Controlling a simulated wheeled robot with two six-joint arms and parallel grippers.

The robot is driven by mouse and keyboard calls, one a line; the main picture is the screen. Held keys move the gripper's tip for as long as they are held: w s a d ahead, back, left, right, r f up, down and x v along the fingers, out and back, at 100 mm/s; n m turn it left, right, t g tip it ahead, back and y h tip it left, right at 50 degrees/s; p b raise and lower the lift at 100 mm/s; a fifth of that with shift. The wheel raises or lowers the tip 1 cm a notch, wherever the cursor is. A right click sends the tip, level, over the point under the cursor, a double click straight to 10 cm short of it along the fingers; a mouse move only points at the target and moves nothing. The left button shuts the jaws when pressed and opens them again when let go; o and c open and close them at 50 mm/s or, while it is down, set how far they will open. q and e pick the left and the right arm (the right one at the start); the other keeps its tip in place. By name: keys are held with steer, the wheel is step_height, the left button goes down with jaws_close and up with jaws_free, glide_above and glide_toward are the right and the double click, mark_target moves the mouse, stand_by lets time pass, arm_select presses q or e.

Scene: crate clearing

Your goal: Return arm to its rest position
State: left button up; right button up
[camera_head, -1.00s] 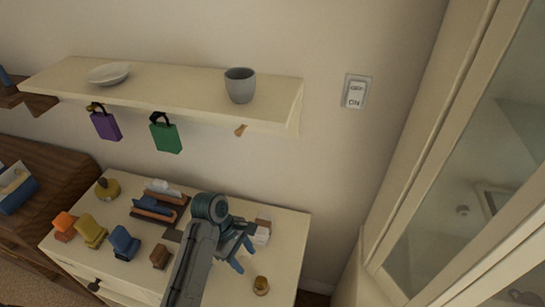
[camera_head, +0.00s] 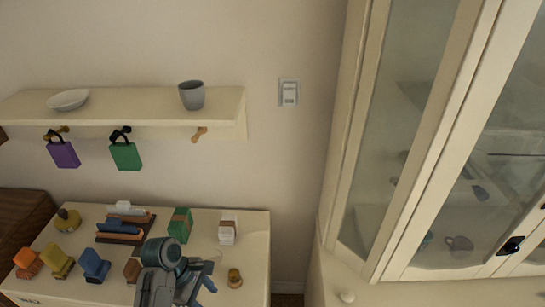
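One of my arms, which I take to be the left, reaches up from the bottom edge over the white cabinet top. Its gripper (camera_head: 202,286) has bluish fingers that look spread apart, with nothing seen between them; the lower part is cut off by the picture's edge. It is left of the small yellow-brown jar (camera_head: 235,278) and does not appear to touch it. A brown block (camera_head: 132,270) is partly behind the arm. My other gripper is not in view.
The cabinet top also holds a green box (camera_head: 180,225), a white box (camera_head: 227,231), and blue (camera_head: 94,265), yellow (camera_head: 60,262) and orange (camera_head: 27,263) items. Above, a wall shelf (camera_head: 130,103) carries a bowl and grey cup (camera_head: 192,95). A glass-door cabinet (camera_head: 340,180) stands right.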

arm_select(q)
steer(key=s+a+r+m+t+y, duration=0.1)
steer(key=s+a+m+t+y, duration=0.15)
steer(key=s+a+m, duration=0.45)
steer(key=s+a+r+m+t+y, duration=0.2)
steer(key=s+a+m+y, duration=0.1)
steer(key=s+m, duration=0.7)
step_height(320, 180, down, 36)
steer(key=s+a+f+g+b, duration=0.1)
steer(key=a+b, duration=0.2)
steer(key=b, duration=0.4)
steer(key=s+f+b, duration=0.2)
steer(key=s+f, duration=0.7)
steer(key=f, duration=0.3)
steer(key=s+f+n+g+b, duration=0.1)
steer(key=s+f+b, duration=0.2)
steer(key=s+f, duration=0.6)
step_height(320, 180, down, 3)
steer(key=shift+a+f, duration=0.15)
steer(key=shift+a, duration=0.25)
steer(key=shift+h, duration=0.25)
